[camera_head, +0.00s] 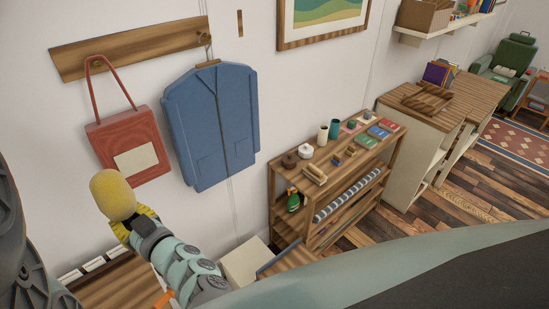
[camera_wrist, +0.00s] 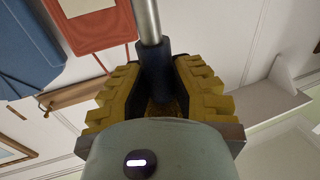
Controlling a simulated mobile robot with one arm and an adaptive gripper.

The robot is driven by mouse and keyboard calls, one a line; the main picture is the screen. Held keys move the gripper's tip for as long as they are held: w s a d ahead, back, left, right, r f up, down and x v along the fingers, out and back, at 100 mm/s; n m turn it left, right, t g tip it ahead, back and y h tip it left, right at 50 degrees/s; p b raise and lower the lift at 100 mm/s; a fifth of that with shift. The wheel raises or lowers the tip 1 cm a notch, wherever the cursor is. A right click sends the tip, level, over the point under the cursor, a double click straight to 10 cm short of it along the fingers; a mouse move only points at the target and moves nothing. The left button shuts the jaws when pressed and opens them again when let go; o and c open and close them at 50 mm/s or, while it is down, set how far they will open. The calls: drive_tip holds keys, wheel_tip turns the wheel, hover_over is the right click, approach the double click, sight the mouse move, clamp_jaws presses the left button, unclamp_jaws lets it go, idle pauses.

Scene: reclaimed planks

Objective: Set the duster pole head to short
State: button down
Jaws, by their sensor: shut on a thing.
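The duster pole shows in the wrist view as a grey metal tube (camera_wrist: 146,18) with a dark sleeve (camera_wrist: 154,62). My gripper (camera_wrist: 156,78) has its ridged yellow fingers on both sides of the dark sleeve, shut on it. In the head view a fuzzy yellow duster head (camera_head: 112,194) sits just beyond my gripper (camera_head: 138,219), at the upper left of it. The pole between them is hidden in the head view. The duster head is out of the wrist view. I cannot tell how far the pole is extended.
A red bag (camera_head: 129,146) and a blue jacket (camera_head: 212,125) hang from a wooden rail (camera_head: 130,48) behind my gripper. A wooden shelf (camera_head: 322,177) with small items stands to the right. A pale box (camera_head: 243,262) stands low beside my arm. Plank floor is free farther right.

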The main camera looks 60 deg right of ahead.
wheel_tip(320, 180, down, 29)
drive_tip(key=b, duration=2.4)
drive_tip(key=shift+w+b, duration=0.1)
drive_tip(key=shift+b, duration=0.3)
drive_tip(key=shift+f, duration=0.1)
drive_tip(key=c, duration=1.1)
unclamp_jaws()
drive_tip(key=shift+s+f, duration=0.1)
drive_tip(key=shift+s, duration=0.1)
drive_tip(key=shift+c, duration=0.2)
drive_tip(key=o, duration=0.4)
drive_tip(key=shift+w, duration=0.1)
drive_tip(key=shift+c, duration=0.2)
drive_tip(key=shift+r, duration=0.2)
drive_tip(key=s, duration=1.2)
drive_tip(key=shift+a, duration=0.1)
